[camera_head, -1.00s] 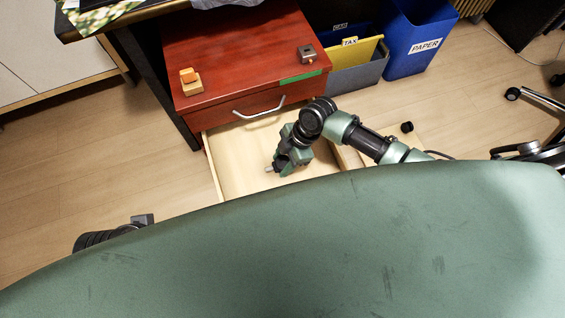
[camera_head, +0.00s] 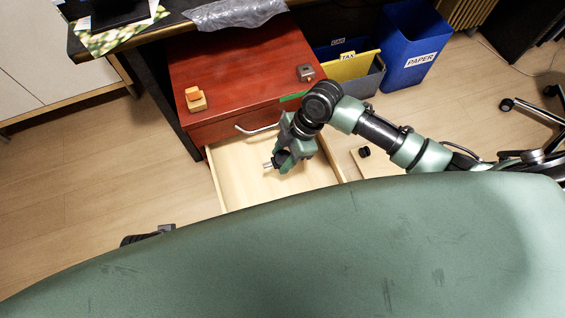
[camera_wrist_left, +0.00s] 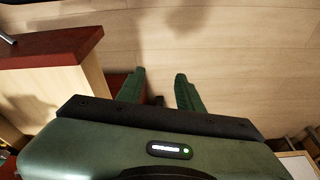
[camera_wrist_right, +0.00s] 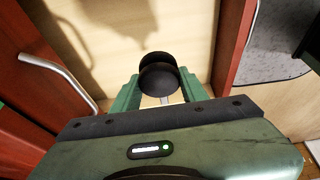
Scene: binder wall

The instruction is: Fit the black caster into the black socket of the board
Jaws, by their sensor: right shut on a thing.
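My right gripper (camera_head: 276,163) is over the open light-wood drawer, below the red cabinet's handle. It is shut on the black caster (camera_wrist_right: 158,72), whose round black wheels stand beyond the fingertips in the right wrist view. A short grey stem (camera_wrist_right: 165,99) shows between the fingers. A small light-wood board (camera_head: 376,165) lies right of the drawer, partly behind my green body. A black round piece (camera_head: 365,152) is on it; I cannot tell its shape well. My left gripper (camera_wrist_left: 160,88) is open and empty above the floor, its fingers apart.
The open drawer (camera_head: 235,180) looks empty. The red cabinet (camera_head: 240,70) bears an orange-and-wood block (camera_head: 195,99) and a dark metal block (camera_head: 305,73). A blue paper bin (camera_head: 408,50) and a grey file box (camera_head: 352,75) stand to its right.

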